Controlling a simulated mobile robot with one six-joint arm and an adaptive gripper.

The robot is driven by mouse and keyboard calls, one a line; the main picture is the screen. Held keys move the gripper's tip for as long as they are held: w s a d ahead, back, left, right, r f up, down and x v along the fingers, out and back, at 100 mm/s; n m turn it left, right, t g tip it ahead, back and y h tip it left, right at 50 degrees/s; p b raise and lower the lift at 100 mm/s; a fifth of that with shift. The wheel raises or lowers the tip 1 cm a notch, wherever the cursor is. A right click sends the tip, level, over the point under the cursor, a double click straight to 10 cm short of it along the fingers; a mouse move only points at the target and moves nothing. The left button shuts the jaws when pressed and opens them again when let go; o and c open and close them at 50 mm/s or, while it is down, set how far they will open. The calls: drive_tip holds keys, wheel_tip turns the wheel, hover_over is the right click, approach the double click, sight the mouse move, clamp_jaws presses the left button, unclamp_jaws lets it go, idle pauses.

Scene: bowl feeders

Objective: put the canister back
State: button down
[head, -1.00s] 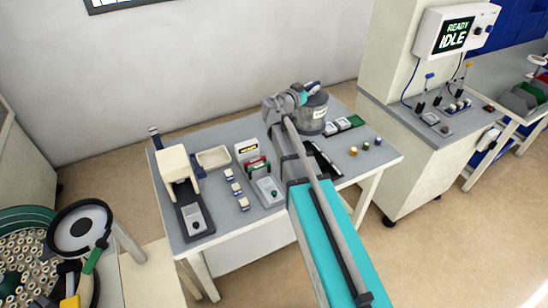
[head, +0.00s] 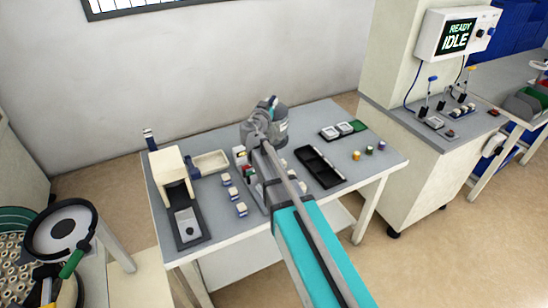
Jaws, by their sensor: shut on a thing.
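The canister (head: 277,126) is a grey cylinder with a pale label, seen in the head view at the back middle of the table. My gripper (head: 271,104) is at its top and is shut on it. My wrist covers the canister's left side, and the fingertips are mostly hidden. I cannot tell whether its base touches the table (head: 365,185) or is a little above it.
A black tray (head: 320,166) and small trays with a green part (head: 343,130) lie right of the canister. A cream press (head: 172,172), a shallow bin (head: 209,163) and small blocks (head: 234,193) stand left. Small coloured cylinders (head: 369,151) are near the right edge.

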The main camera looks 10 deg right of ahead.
drive_tip(key=shift+w, duration=0.1)
drive_tip(key=w+d+f+b, duration=0.4)
drive_tip(key=w+f+b, duration=0.5)
drive_tip(key=w, duration=0.3)
drive_tip(key=shift+d, duration=0.35)
drive_tip(key=shift+w+f, duration=0.1)
drive_tip(key=shift+w, duration=0.05)
drive_tip(key=shift+w+d+f+b, duration=0.1)
drive_tip(key=shift+w+f+b, duration=0.05)
drive_tip(key=shift+f+b, duration=0.9)
drive_tip(key=shift+w+d+f+b, duration=0.1)
drive_tip(key=shift+w+f+b, duration=0.05)
drive_tip(key=shift+f+b, duration=0.8)
